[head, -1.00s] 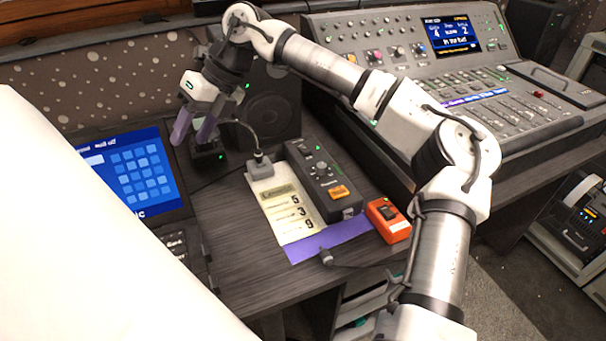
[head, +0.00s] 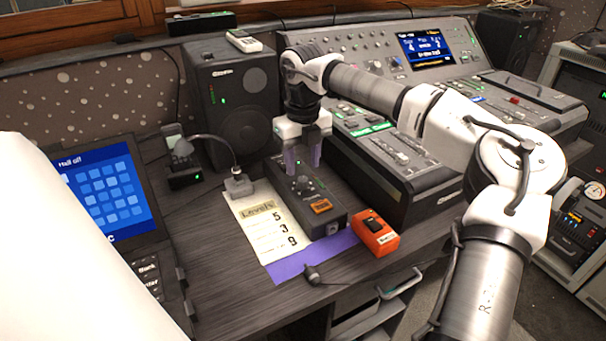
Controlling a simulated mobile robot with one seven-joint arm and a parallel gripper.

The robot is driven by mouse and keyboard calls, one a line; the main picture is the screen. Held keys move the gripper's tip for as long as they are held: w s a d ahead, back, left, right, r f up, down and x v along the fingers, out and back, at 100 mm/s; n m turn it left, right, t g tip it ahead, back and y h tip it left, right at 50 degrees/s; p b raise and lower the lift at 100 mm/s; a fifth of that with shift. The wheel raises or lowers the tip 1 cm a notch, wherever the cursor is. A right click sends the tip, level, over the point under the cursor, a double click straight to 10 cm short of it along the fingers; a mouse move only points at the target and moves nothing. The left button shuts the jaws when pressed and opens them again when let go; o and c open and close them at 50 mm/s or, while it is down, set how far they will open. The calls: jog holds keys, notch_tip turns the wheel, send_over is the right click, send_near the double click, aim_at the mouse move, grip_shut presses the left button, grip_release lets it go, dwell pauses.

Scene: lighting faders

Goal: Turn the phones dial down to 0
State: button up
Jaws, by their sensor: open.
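A small dark control box (head: 330,218) with an orange button (head: 320,206) lies on the desk. A dark dial (head: 302,184) shows on its upper face, below my fingertips in the picture. Its label and setting are too small to read, so I cannot confirm it is the phones dial. My gripper (head: 303,162) points down over the far end of the box, with its two purple fingers apart and nothing seen between them. The fingers and wrist hide part of the box's far end. I cannot tell whether the fingertips touch it.
A "Levels" paper (head: 262,222) lies left of the box on a purple sheet (head: 295,262). An orange switch box (head: 375,234) sits to the right. A gooseneck lamp (head: 237,170), speaker (head: 245,105), laptop (head: 105,190) and mixing console (head: 400,165) surround it. Bare desk lies front left.

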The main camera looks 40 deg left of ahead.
aim_at(303, 179)
jog(key=shift+f, duration=2.05)
jog(key=shift+c, duration=0.5)
grip_shut()
